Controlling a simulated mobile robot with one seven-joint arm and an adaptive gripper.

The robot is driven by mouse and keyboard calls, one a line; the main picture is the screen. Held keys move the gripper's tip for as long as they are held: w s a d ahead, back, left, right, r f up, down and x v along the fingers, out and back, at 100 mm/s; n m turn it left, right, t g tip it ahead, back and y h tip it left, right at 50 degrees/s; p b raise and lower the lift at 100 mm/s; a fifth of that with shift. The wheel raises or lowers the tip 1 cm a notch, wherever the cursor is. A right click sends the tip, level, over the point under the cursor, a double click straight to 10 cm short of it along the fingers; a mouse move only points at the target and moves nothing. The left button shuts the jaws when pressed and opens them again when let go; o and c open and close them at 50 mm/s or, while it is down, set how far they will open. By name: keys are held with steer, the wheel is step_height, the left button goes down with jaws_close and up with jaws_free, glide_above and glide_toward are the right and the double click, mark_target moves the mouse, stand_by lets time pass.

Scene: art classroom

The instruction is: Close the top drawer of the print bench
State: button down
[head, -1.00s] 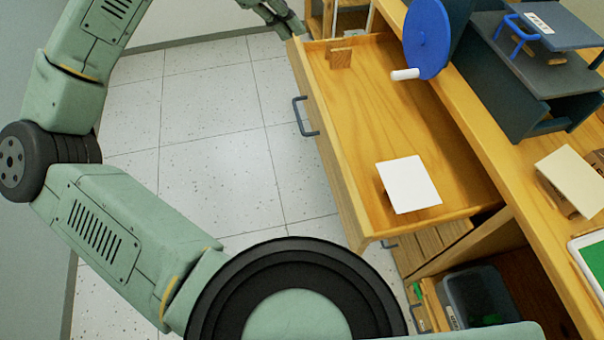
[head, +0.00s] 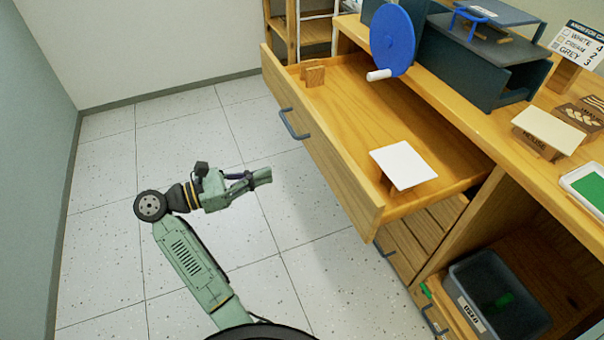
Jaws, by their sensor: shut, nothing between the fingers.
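The top drawer (head: 370,135) of the print bench (head: 470,120) is pulled far out to the left. Its wooden front has a dark blue bar handle (head: 292,124). Inside lie a white card on a wooden stand (head: 404,165) near the front corner and a small wooden block (head: 315,76) at the far end. My gripper (head: 262,176) is shut and empty, left of the drawer front and apart from it, over the floor.
A blue-wheeled press (head: 393,40) stands on the bench top, its white crank handle (head: 379,75) over the open drawer. Below are more drawers and a dark bin (head: 495,300) on a shelf. The tiled floor (head: 110,200) left of the drawer is clear.

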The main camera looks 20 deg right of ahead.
mark_target(328, 158)
steer(key=d+p, duration=0.1)
steer(key=d, duration=0.3)
steer(key=d+p, duration=0.2)
steer(key=d, duration=0.2)
steer(key=d+p, duration=0.1)
steer(key=d, duration=0.4)
steer(key=shift+f, duration=0.3)
steer(key=shift+w+d+f+p, duration=0.1)
steer(key=shift+d+p, duration=0.25)
steer(key=shift+d, duration=0.1)
